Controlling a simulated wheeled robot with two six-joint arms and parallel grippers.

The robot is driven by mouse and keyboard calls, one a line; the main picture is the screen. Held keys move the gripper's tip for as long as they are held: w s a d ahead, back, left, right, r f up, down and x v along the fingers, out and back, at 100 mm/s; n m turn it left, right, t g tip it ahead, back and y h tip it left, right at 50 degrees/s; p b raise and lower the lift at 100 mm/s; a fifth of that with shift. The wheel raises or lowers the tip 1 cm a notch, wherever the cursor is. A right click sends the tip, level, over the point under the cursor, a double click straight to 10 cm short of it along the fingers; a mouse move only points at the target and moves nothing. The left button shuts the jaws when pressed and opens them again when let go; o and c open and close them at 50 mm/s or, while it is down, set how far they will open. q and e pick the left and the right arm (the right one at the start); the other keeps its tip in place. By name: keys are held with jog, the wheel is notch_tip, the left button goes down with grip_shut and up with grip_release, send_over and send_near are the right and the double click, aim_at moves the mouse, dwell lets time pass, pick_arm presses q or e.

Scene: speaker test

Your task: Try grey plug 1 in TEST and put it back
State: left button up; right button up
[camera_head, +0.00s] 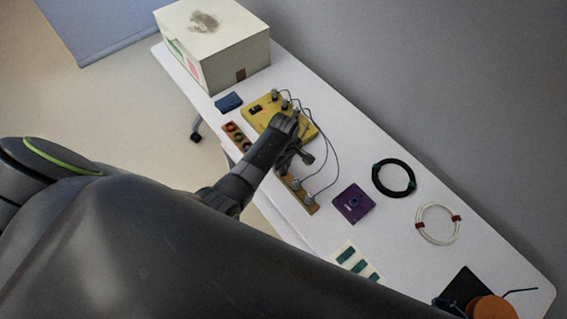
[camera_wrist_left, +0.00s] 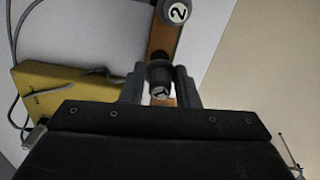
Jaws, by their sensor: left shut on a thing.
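The grey plug marked 1 (camera_wrist_left: 160,90) sits between the fingers of my left gripper (camera_wrist_left: 160,82), which is shut on it. In the head view my left gripper (camera_head: 303,155) is at the wooden strip (camera_head: 312,209), close to the yellow box (camera_head: 253,116). I cannot tell whether plug 1 is seated in the strip or just above it. A grey plug marked 2 (camera_wrist_left: 177,11) stands in the strip beside it. More grey plugs (camera_head: 275,95) with cables are at the yellow box. My arm hides part of the box; the TEST label is not readable.
A cream box (camera_head: 235,70) stands at the far end of the white table. A blue block (camera_head: 229,102), a purple device (camera_head: 353,204), a black cable coil (camera_head: 394,178) and a white coil (camera_head: 438,223) lie around. An orange round thing (camera_head: 494,308) is at the near right.

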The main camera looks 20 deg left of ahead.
pick_arm(q)
jog(key=shift+f, duration=0.1)
jog(key=shift+p, duration=0.6)
dwell(0.8)
jog(key=shift+f+b, duration=0.65)
jog(key=shift+f, duration=0.2)
dwell(0.4)
jog(key=o, duration=1.2)
jog(key=shift+c, duration=0.2)
notch_tip(320, 180, up, 5)
jog(key=p, duration=0.5)
jog(key=shift+r, duration=1.25)
